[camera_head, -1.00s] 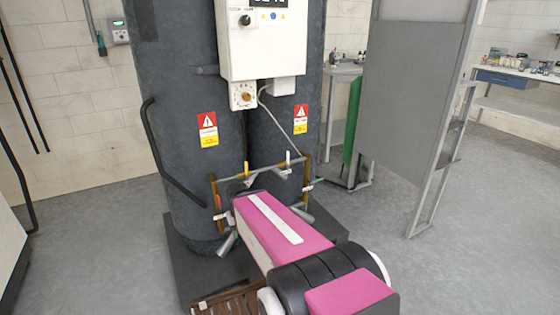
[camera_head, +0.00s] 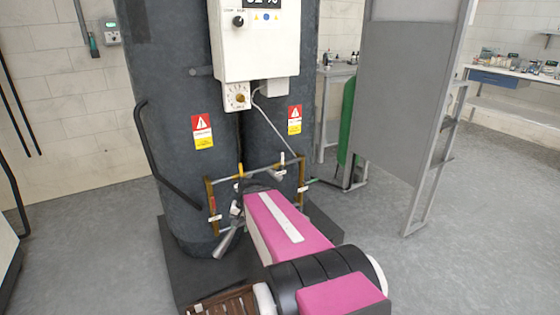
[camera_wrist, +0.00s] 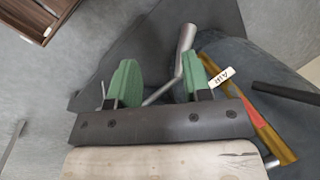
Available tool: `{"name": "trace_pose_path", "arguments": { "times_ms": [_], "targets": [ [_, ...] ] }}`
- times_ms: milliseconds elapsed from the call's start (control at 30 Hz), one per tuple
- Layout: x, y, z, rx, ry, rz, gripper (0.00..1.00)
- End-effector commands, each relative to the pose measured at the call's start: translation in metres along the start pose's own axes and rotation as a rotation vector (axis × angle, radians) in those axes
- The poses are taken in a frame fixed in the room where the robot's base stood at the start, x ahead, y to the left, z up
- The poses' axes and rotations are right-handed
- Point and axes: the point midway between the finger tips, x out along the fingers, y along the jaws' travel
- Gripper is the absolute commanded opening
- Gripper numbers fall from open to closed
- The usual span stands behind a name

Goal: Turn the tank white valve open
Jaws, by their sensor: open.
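A small white valve handle (camera_head: 278,161) stands on the top pipe of the brass pipe frame (camera_head: 211,194), in front of the dark tanks. A yellow handle (camera_head: 240,169) is left of it on the same pipe. My gripper (camera_wrist: 158,78) is open in the wrist view, with two green pads spread apart and nothing held. A thin grey rod and a wider metal tube (camera_wrist: 184,45) show between and beyond the pads. A white AIR tag (camera_wrist: 221,77) is just right of the right pad. In the head view my arm mostly hides the gripper, low at the frame.
The dark tanks (camera_head: 170,110) carry a white control box (camera_head: 256,45). A black bent handrail (camera_head: 160,160) is on the left tank. A brown slatted crate (camera_head: 225,298) stands on the floor by the base. A grey panel (camera_head: 400,110) stands right; floor (camera_head: 480,220) there is clear.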

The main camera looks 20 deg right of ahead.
Motion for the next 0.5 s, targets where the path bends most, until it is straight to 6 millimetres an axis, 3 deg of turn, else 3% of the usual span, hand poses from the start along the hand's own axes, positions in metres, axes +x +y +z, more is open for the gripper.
{"name": "trace_pose_path", "arguments": {
  "times_ms": [33, 267, 500],
  "targets": [
    [-0.002, 0.004, -0.018, 0.102, -0.009, -0.064, 0.45],
    [-0.030, 0.022, -0.079, 0.560, -0.090, -0.378, 0.45],
    [-0.080, 0.061, -0.148, 0.986, -0.228, -0.723, 0.45]
  ]
}}
